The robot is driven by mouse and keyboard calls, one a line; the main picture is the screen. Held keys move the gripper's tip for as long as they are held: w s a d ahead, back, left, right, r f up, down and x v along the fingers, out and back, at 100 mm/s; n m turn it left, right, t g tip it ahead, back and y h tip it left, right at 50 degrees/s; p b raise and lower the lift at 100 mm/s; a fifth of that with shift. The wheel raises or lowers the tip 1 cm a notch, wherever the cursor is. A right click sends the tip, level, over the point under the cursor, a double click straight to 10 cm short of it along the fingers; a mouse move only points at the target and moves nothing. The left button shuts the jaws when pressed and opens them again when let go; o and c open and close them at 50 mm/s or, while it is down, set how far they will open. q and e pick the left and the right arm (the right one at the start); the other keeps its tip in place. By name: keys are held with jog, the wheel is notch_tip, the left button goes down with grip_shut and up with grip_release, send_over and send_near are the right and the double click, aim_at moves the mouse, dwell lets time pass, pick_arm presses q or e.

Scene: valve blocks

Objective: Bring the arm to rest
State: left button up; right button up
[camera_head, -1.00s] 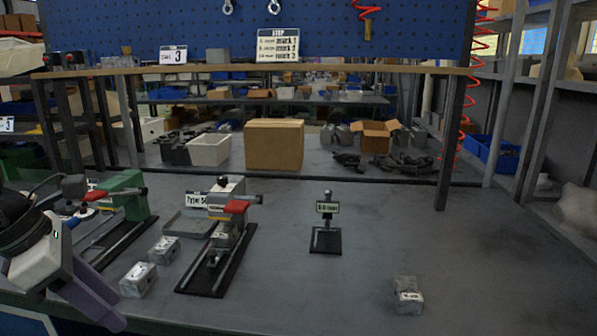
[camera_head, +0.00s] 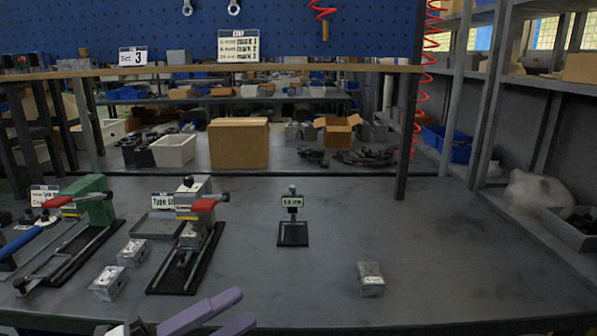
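My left gripper (camera_head: 222,318) shows at the bottom edge of the head view, at the table's front edge. Its two purple fingers are apart with nothing between them. It is clear of the valve blocks. One metal valve block (camera_head: 371,279) stands alone on the right part of the table. Two more blocks, a nearer one (camera_head: 108,283) and a farther one (camera_head: 133,252), sit at the left, beside the grey fixture with a red handle (camera_head: 195,225). My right gripper is not in the view.
A green fixture with a red handle (camera_head: 92,203) stands at the far left. A small sign stand (camera_head: 293,232) is mid-table. A grey tray (camera_head: 157,226) lies behind the left blocks. The grey table (camera_head: 300,295) is bare around the lone block.

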pick_arm(q)
jog(key=a+f+n+t+y, duration=0.3)
jog(key=f+n+y, duration=0.3)
jog(key=f+n, duration=0.35)
jog(key=a+f+n+t+y, duration=0.25)
jog(key=f+n+y, duration=0.35)
jog(key=f+n, duration=0.3)
jog(key=s+f+n+g+y, duration=0.3)
jog(key=s+f+n+g, duration=0.4)
jog(key=s+f, duration=0.9)
jog(key=shift+f+n+g+p, duration=0.35)
jog(key=shift+f+n+p, duration=0.05)
jog(key=shift+f+n, duration=0.45)
